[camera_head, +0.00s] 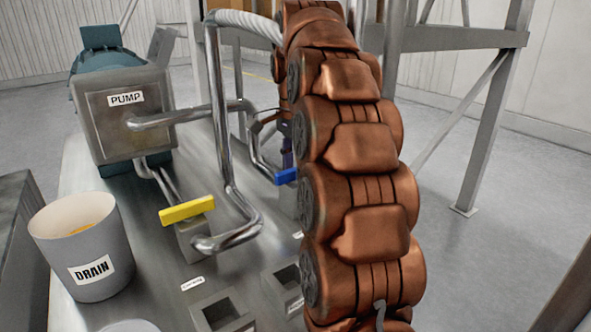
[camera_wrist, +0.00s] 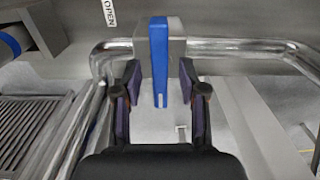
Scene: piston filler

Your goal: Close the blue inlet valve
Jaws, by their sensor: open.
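The blue inlet valve handle (camera_wrist: 159,55) is a flat bar on a grey block in the wrist view. It points down the picture toward my gripper (camera_wrist: 160,85). My gripper is open, with one finger on each side of the handle's near end. Gaps show on both sides, so the fingers look apart from it. In the head view, part of the blue handle (camera_head: 286,176) shows left of my copper-coloured arm. My arm hides the rest, and only a small part of my gripper (camera_head: 287,155) shows just above the handle.
Metal pipes run beside the blue valve. A yellow valve handle (camera_head: 187,211), the pump (camera_head: 128,112) and a drain bucket (camera_head: 85,258) stand to the left. Square sockets (camera_head: 222,312) are in front. An OPEN label (camera_wrist: 110,12) shows in the wrist view.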

